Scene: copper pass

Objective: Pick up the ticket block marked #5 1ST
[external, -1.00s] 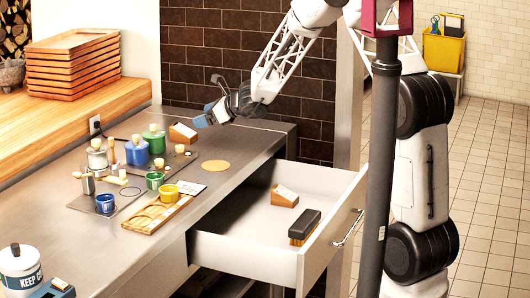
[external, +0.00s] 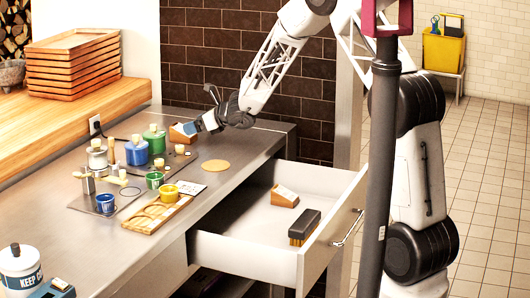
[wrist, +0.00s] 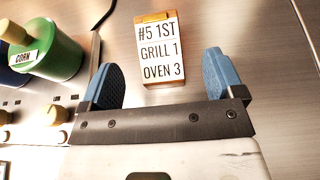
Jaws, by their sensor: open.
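The ticket block (wrist: 158,48) in the wrist view has a wooden edge and a white face reading "#5 1ST, GRILL 1, OVEN 3". It stands between and just beyond the blue fingertips of my gripper (wrist: 161,62), which is open and empty. In the external view, a wooden ticket block (external: 180,134) sits at the back of the steel counter, its text too small to read. My gripper (external: 197,126) is low, close at its right side, partly overlapping it. A similar block (external: 285,196) lies in the open drawer, also unreadable.
A green jar labelled CORN (wrist: 48,52) is left of the block in the wrist view. Blue (external: 137,152) and green (external: 156,143) jars stand near the block on the counter. The drawer (external: 255,257) is pulled out, holding a dark brush (external: 305,224). Bare counter lies to the front.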

